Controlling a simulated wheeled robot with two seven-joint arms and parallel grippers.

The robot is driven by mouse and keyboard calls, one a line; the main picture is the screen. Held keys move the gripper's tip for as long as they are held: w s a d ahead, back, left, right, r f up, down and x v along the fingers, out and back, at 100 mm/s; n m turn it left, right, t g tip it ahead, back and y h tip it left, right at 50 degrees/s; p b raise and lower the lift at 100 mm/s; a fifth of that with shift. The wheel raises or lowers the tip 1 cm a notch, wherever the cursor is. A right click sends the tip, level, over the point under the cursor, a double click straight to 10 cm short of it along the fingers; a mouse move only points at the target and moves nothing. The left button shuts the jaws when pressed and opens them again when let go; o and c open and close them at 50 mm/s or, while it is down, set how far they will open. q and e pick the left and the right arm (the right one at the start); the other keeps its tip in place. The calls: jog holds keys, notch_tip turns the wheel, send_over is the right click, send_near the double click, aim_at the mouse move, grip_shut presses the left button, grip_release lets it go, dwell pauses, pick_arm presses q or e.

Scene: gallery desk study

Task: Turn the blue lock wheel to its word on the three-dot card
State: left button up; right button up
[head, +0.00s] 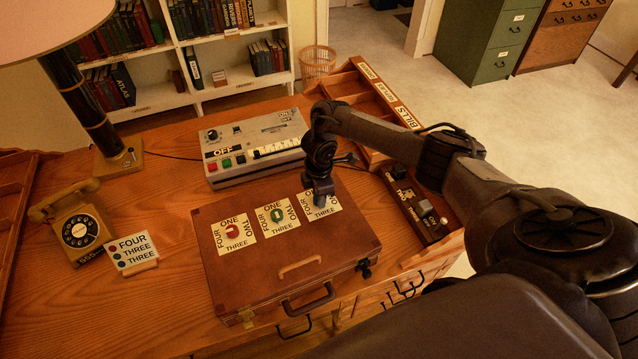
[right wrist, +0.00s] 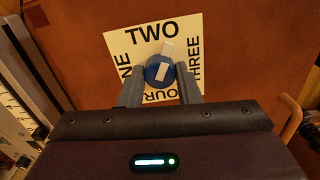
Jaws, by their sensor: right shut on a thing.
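The blue lock wheel (right wrist: 153,72) sits on the right-hand word plate (right wrist: 118,43) of the brown case (head: 225,274). In the right wrist view its pale pointer aims at TWO, leaning slightly toward THREE. My right gripper (right wrist: 161,84) is shut on the wheel, one finger on each side. The three-dot card (head: 134,252) stands left of the case and reads FOUR, THREE, THREE from top to bottom; the bottom dot looks blue. My left gripper is not in view.
The red wheel (head: 232,230) and green wheel (head: 277,214) sit on the case's other plates. A grey device (head: 232,169) stands behind, a telephone (head: 77,229) at left. A wooden rack (head: 372,105) and a dark switch box (head: 414,207) lie close to my right arm.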

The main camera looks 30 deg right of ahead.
jog(key=m+p, duration=0.1)
jog(key=m, duration=0.2)
jog(key=shift+r+p, duration=0.25)
jog(key=shift+p, duration=0.1)
jog(key=m+p, duration=0.1)
jog(key=m, duration=0.1)
jog(key=shift+w+m, duration=0.1)
jog(key=shift+m, duration=0.3)
jog(key=m, duration=0.2)
jog(key=shift+f+m, duration=0.15)
jog(key=shift+m, duration=2.05)
jog(key=o, duration=1)
